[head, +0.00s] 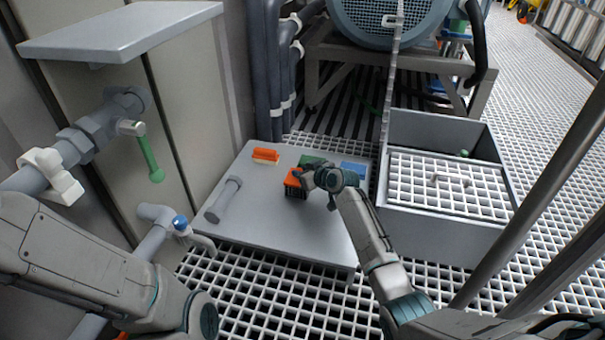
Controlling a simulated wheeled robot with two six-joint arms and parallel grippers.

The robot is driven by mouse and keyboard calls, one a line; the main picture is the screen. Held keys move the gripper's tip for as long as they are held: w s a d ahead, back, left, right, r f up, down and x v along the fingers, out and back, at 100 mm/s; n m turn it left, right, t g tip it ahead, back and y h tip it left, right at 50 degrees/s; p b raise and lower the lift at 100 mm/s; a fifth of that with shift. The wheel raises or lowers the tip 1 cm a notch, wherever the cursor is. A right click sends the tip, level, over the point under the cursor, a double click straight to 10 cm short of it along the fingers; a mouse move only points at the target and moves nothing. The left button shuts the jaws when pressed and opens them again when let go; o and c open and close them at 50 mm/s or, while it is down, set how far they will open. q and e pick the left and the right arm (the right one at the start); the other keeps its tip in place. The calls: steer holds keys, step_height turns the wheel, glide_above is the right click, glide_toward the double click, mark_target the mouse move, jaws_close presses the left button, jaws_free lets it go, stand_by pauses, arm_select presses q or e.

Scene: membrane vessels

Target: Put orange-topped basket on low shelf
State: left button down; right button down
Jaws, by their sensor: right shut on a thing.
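The orange-topped basket (292,183) is small, with an orange top and dark ribbed sides. It is at the middle of the low grey shelf (270,229), near the floor grating. My right gripper (306,180) reaches in from the right and is shut on the basket; its fingers partly hide the basket's right side. I cannot tell whether the basket's underside touches the shelf. My left arm shows at the lower left, but its gripper is out of the picture.
On the low shelf lie an orange-and-white item (265,155), a green item (312,161), a blue item (353,170) and a grey dumbbell-shaped part (224,199). A higher shelf (125,32) juts out upper left. A grey grid-topped bin (440,235) stands right. The shelf's front is clear.

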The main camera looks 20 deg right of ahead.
steer(key=c, duration=1.2)
jaws_free()
steer(key=shift+f, duration=0.1)
steer(key=shift+c, duration=0.2)
steer(key=shift+s+d+r+p, duration=0.1)
steer(key=shift+s+r+p, duration=0.15)
steer(key=shift+r+p, duration=0.1)
steer(key=p+v, duration=0.6)
steer(key=v, duration=0.5)
steer(key=shift+s, duration=0.2)
steer(key=shift+r, duration=0.1)
